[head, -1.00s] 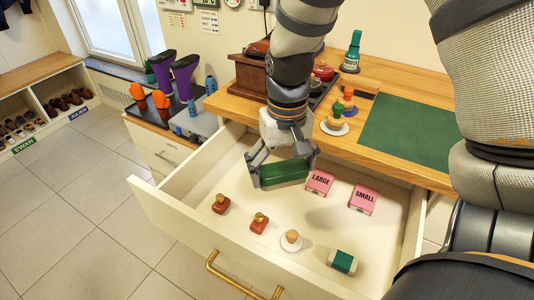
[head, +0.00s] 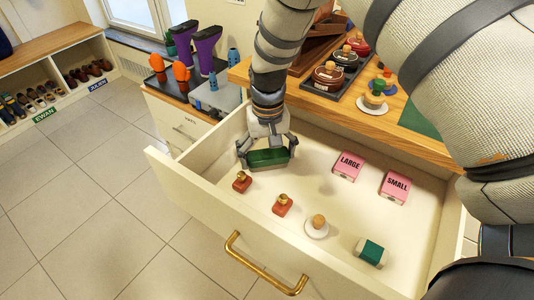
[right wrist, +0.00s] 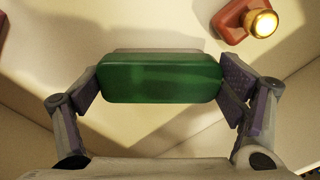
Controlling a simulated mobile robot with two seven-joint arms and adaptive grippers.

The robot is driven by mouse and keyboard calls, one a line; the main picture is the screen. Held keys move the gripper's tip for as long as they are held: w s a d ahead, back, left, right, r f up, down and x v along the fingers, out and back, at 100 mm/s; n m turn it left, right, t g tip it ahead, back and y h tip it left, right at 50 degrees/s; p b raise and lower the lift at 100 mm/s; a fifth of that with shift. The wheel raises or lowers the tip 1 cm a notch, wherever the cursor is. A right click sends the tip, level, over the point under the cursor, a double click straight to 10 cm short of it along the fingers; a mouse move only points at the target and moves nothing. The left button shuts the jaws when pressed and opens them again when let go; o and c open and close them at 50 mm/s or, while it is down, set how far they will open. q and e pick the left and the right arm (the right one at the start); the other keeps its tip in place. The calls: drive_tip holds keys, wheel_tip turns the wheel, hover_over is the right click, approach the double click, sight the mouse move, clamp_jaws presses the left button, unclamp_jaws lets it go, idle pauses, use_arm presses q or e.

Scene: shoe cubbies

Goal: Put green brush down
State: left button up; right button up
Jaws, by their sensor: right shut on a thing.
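The green brush (head: 268,158) is a rounded dark green block with a paler layer along one edge. My right gripper (head: 266,154) is shut on it, with one finger at each end. The brush is inside the open cream drawer (head: 330,215), at its left back part. In the right wrist view the green brush (right wrist: 160,78) lies level between both finger pads, with the drawer floor behind it. I cannot tell if it touches the floor. My left gripper is not in view.
Two red-brown pieces with brass knobs (head: 242,181) (head: 282,205), a white round piece with a wooden knob (head: 318,227) and a green-and-white block (head: 371,252) lie in the drawer. Pink LARGE (head: 348,167) and SMALL (head: 395,187) boxes lie at the right. Floor between them is free.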

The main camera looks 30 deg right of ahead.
sight(268, 155)
drive_tip(key=shift+f, duration=0.15)
drive_tip(key=o, duration=1.1)
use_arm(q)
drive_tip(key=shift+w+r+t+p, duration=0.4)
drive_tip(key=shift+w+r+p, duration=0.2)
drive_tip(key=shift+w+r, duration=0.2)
use_arm(e)
wheel_tip(268, 155, up, 12)
drive_tip(key=shift+r, duration=0.2)
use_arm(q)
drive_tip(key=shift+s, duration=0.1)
use_arm(e)
drive_tip(key=shift+s+f, duration=0.1)
